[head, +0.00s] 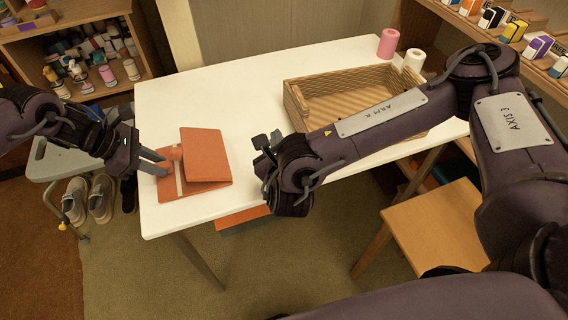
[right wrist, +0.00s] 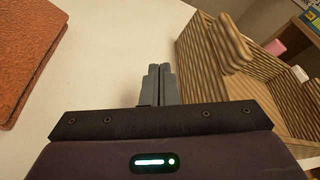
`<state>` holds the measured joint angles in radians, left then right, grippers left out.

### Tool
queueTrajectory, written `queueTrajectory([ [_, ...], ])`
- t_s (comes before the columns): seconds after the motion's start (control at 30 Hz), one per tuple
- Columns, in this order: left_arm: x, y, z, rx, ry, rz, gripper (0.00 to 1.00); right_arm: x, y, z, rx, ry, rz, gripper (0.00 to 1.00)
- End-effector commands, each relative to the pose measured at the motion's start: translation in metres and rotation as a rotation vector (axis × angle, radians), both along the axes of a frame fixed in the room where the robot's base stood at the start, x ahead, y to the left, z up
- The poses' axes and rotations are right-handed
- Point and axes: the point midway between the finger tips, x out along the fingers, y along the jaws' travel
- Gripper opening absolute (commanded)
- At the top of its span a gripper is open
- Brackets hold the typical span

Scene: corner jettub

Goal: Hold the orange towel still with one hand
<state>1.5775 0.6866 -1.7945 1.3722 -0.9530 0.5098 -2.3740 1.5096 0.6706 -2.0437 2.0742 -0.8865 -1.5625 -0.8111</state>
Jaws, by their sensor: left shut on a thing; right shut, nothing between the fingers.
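The orange towel (head: 206,158) lies folded on the front left part of the white table (head: 190,100), with a pale stripe near its left side. My left gripper (head: 160,162) comes in from the left and is shut on the towel's left part, where a fold bunches up beside the fingers. My right gripper (head: 268,150) is shut and empty to the right of the towel, apart from it. In the right wrist view its closed fingers (right wrist: 158,84) point over bare table, with the towel (right wrist: 28,55) at the left edge.
A wicker basket (head: 300,107) stands at the table's back right, partly behind my right arm. Pink (head: 388,42) and white (head: 414,61) rolls stand behind it. A wooden stool (head: 435,222) is at the front right. The table's back left is clear.

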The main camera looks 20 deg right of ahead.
Motion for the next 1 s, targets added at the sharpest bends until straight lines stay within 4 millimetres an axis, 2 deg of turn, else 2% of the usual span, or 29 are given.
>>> queueTrajectory([
  [0.07, -0.001, 0.001, -0.003, 0.005, 0.005, 0.002, 0.00, 0.000, -0.003, -0.004, -0.003, -0.001, 0.001, 0.00],
  [0.27, -0.001, 0.001, -0.003, 0.005, 0.005, 0.002, 0.00, -0.025, 0.002, 0.001, 0.002, 0.004, -0.002, 0.00],
  [0.5, -0.001, 0.001, -0.003, 0.005, 0.005, 0.002, 0.00, -0.061, 0.011, 0.012, 0.003, 0.005, 0.001, 0.00],
  [0.7, -0.001, 0.001, -0.003, 0.005, 0.005, 0.002, 0.00, -0.085, 0.017, 0.021, 0.002, 0.002, 0.001, 0.00],
  [1.0, -0.001, 0.001, -0.003, 0.005, 0.005, 0.002, 0.00, -0.094, 0.019, 0.025, 0.000, -0.001, 0.000, 0.00],
])
